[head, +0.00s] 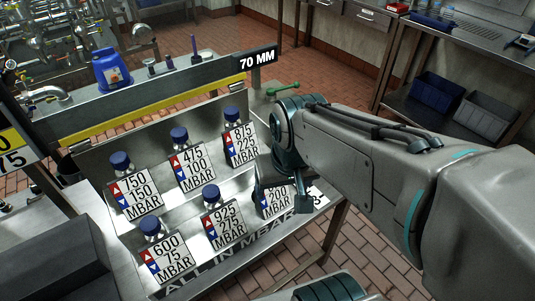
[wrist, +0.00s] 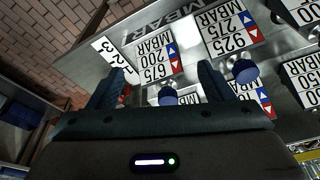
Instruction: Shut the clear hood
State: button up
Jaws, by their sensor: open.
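I cannot make out the hood's clear sheet in either view. A long bar with a yellow stripe (head: 150,112) runs above the back of the sloped metal valve panel (head: 95,165); I cannot tell if it belongs to the hood. My gripper (head: 303,197) is at the panel's right end, in front of the lower right valve, partly hiding its label. In the wrist view my gripper (wrist: 158,85) is open, its two fingers apart. A blue valve cap (wrist: 167,96) shows between the fingers; I cannot tell whether they touch it. Nothing is seen held.
The panel carries two rows of blue-capped valves (head: 179,134) with pressure labels. A "70 MM" sign (head: 257,58) stands at its upper right corner. A blue container (head: 111,68) is behind it. A steel bench (head: 465,40) stands at the back right. Brick floor (head: 330,70) is clear between.

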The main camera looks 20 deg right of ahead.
aim_at(72, 139)
jog(key=k, duration=1.3)
jog(key=u, duration=0.75)
jog(key=i, duration=1.25)
jog(key=z, duration=0.65)
